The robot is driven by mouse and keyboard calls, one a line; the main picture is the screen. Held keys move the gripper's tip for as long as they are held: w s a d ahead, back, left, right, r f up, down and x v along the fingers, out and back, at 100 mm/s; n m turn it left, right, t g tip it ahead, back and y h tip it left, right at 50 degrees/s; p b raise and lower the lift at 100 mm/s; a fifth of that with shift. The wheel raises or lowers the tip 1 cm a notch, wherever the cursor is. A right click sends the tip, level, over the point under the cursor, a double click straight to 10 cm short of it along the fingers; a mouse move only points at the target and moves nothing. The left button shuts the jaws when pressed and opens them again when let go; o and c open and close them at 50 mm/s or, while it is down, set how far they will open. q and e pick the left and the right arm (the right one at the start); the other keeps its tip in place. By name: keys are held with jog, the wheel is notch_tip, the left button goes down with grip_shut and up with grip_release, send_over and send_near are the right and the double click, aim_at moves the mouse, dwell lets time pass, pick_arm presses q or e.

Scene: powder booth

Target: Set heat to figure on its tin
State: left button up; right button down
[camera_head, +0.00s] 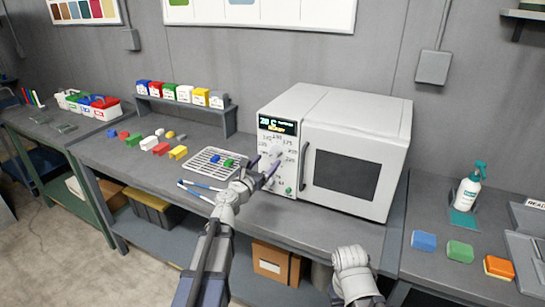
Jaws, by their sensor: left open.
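The white oven (352,116) stands on the bench with its door shut. Its left panel has a small lit display (277,125), whose text is too small to read surely, and a heat dial (277,150) ringed with numbers. My left gripper (265,168) is open with its dark fingers in front of the panel, just below the dial; I cannot tell whether they touch it. Several coloured tins (184,94) stand in a row on a raised shelf; figures on their labels are not legible. My right arm shows at the bottom, its gripper out of sight.
A wire rack (208,165) with small blue and green pieces lies left of the oven, with coloured blocks (160,149) beyond. A green button (289,190) is low on the panel. Sponges (460,251) and a spray bottle (468,190) are on the right bench.

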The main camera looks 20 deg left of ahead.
aim_at(273, 155)
pick_arm(q)
jog(key=w, duration=0.3)
jog(key=w+d, duration=0.1)
jog(key=w, duration=0.1)
grip_shut()
dwell(0.5)
